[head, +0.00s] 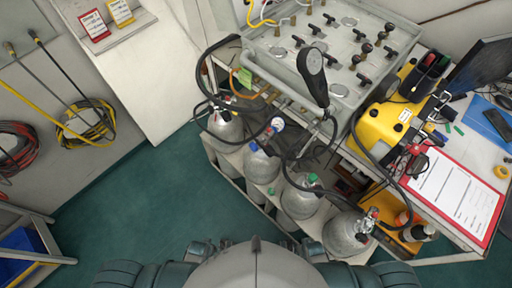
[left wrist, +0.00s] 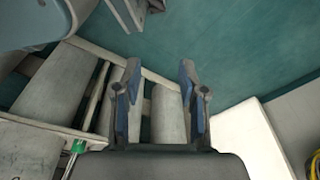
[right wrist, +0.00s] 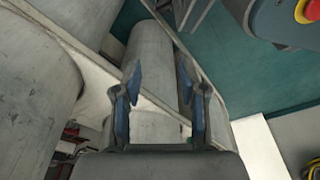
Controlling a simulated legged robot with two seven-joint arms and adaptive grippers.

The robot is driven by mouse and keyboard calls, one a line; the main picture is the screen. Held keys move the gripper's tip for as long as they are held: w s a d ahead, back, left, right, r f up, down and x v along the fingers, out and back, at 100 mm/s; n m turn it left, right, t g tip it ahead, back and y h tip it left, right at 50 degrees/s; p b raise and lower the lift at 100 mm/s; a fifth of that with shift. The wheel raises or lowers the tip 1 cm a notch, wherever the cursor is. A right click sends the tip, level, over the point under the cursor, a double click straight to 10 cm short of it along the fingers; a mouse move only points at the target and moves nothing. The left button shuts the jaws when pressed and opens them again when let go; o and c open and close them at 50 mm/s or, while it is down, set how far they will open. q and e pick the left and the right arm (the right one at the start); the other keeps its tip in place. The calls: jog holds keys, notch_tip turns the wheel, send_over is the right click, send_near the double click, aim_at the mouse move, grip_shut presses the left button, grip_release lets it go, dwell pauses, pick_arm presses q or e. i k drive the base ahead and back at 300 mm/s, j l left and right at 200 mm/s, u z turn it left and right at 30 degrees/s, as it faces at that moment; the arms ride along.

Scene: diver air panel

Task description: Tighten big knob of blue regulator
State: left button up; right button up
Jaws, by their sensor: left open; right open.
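The blue regulator (head: 255,147) sits on top of a grey cylinder (head: 262,167), second from the left in the row, in the head view. A round white gauge (head: 277,124) shows beside it. Its big knob is too small to tell apart clearly. My left gripper (left wrist: 159,88) is open and empty in the left wrist view, with grey cylinders behind its fingers. My right gripper (right wrist: 159,92) is open and empty in the right wrist view, with a large cylinder behind it. Neither gripper is seen touching the regulator, which I cannot make out in the wrist views.
Other cylinders carry red (head: 226,114) and green (head: 312,180) fittings. Black hoses and a hanging black gauge (head: 311,63) cross above them. A metal panel (head: 345,40) and a yellow case (head: 383,124) stand behind. The green floor (head: 150,205) at left is clear.

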aim_at(253, 146)
jog(key=z, duration=3.15)
jog(key=k+j+z, duration=0.25)
jog(key=z, duration=0.15)
jog(key=k+z, duration=0.75)
jog(key=k+j, duration=0.05)
